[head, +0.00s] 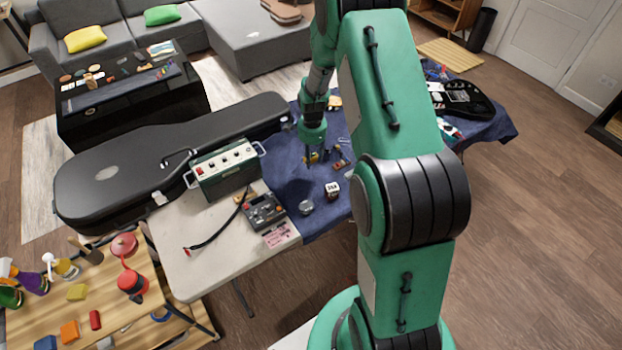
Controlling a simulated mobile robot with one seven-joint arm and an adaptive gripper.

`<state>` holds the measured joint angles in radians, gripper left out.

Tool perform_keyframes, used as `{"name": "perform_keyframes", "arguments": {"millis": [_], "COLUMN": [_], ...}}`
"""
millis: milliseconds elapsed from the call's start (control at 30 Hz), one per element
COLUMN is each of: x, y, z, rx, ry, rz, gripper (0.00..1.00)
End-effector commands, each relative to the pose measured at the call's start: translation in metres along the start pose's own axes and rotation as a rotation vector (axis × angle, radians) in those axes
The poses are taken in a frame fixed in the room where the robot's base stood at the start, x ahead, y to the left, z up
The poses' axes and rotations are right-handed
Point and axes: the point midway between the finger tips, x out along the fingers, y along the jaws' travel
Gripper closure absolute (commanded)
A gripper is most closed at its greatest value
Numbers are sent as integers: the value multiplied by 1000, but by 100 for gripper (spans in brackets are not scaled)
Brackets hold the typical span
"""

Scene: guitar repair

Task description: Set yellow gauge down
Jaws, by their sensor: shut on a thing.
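My gripper (309,160) points down over the blue cloth (292,187) on the table, small and far off in the head view. A small yellow thing (314,157), which looks like the yellow gauge, shows at its fingertips. The gripper is shut on it. The fingers are too small to show the grip clearly, and I cannot tell whether the gauge touches the cloth.
Small parts (341,158) lie just right of the gripper. A white-and-dark cube (332,190) and a round metal tin (306,207) stand nearer. A green amplifier (226,170), a pedal (264,212) and a black guitar case (120,175) are left. Bare cloth lies left of the gripper.

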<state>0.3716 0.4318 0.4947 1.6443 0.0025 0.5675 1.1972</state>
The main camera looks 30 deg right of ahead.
Motion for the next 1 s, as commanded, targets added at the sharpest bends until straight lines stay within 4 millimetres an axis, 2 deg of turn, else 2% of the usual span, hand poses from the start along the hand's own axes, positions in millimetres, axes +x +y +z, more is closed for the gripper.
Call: {"name": "perform_keyframes", "arguments": {"millis": [167, 533, 1000], "x": [10, 58, 65], "y": [0, 0, 0], "z": [0, 0, 0], "rx": [0, 0, 0], "ry": [0, 0, 0], "rz": [1, 1, 0], "gripper": [96, 96, 96]}}
